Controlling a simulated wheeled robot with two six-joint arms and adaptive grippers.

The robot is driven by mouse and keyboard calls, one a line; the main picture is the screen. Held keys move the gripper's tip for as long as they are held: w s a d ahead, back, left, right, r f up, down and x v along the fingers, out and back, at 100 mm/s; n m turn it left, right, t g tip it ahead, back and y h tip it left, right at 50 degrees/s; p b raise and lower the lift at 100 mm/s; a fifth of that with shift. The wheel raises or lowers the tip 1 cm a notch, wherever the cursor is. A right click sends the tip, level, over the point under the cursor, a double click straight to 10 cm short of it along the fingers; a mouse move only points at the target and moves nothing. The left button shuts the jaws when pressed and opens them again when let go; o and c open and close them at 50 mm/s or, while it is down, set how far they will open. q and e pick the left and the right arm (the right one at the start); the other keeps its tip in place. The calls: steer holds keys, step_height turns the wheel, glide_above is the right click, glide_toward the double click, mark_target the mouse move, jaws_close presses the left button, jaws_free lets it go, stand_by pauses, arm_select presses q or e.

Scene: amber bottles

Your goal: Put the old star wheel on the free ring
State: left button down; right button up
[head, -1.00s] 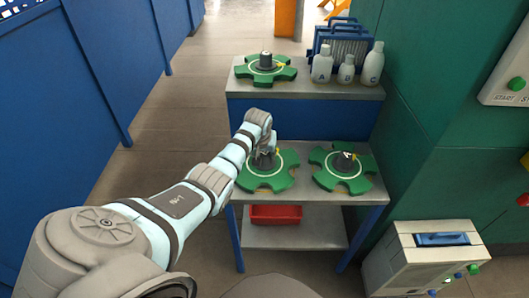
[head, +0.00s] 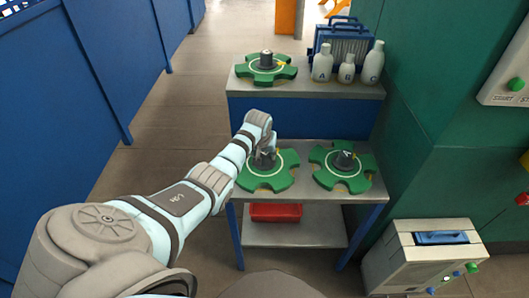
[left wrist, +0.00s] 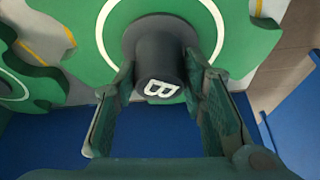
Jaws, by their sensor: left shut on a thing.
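Three green star wheels with white circles and dark hubs show in the head view. One wheel (head: 285,176) lies on the left of the lower shelf, its hub lettered B in the left wrist view (left wrist: 160,78). My left gripper (head: 263,158) is shut on that hub, one finger on each side, also seen in the left wrist view (left wrist: 158,82). A second wheel (head: 328,177) lies to its right, and a third wheel (head: 246,72) lies on the upper shelf. I cannot tell which is old, and I see no bare ring. My right gripper is out of view.
Three grey bottles (head: 347,70) and a blue-handled crate (head: 345,40) stand right of the upper wheel. A red box (head: 275,212) sits under the lower shelf (head: 308,190). A green wall (head: 420,120) bounds the right; a grey machine (head: 420,262) stands at front right.

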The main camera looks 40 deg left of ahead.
arm_select(q)
steer(key=c, duration=0.9)
jaws_free()
steer(key=shift+f, duration=0.1)
steer(key=shift+c, duration=0.2)
